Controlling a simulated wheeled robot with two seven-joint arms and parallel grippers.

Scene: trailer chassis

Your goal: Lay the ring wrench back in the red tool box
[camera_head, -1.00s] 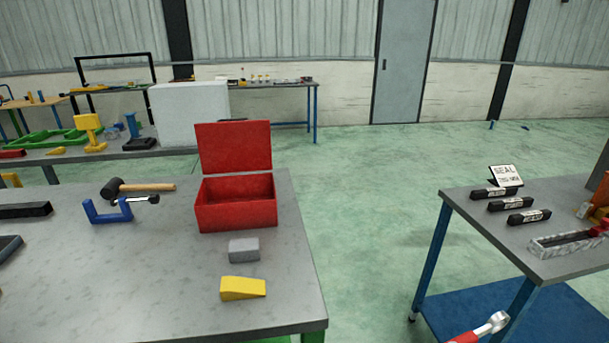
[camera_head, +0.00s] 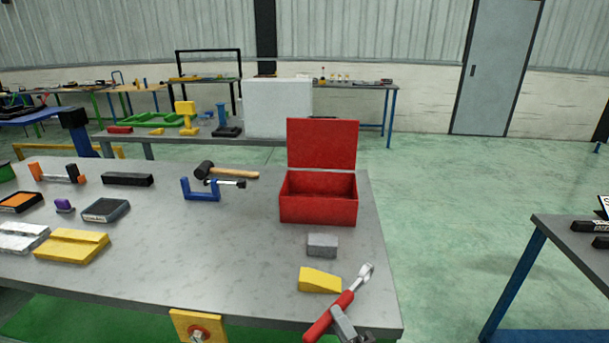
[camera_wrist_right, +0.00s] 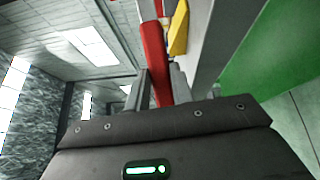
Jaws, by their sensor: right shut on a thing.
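The red tool box (camera_head: 318,208) stands with its lid up near the right end of the grey table; its interior looks empty from here. The ring wrench (camera_head: 328,317), with a red handle and a bright metal head, is held at the table's front right corner in the head view. My right gripper (camera_head: 345,322) is shut on its red handle. The wrist view shows the red handle (camera_wrist_right: 155,62) between the fingers of my right gripper (camera_wrist_right: 158,90). The wrench is nearer to me than the box. My left gripper is not in view.
A yellow wedge (camera_head: 319,281) and a grey block (camera_head: 322,245) lie between the wrench and the box. A blue clamp (camera_head: 203,193) and a mallet (camera_head: 230,174) lie left of the box. Another table (camera_head: 575,240) stands at the right, across open floor.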

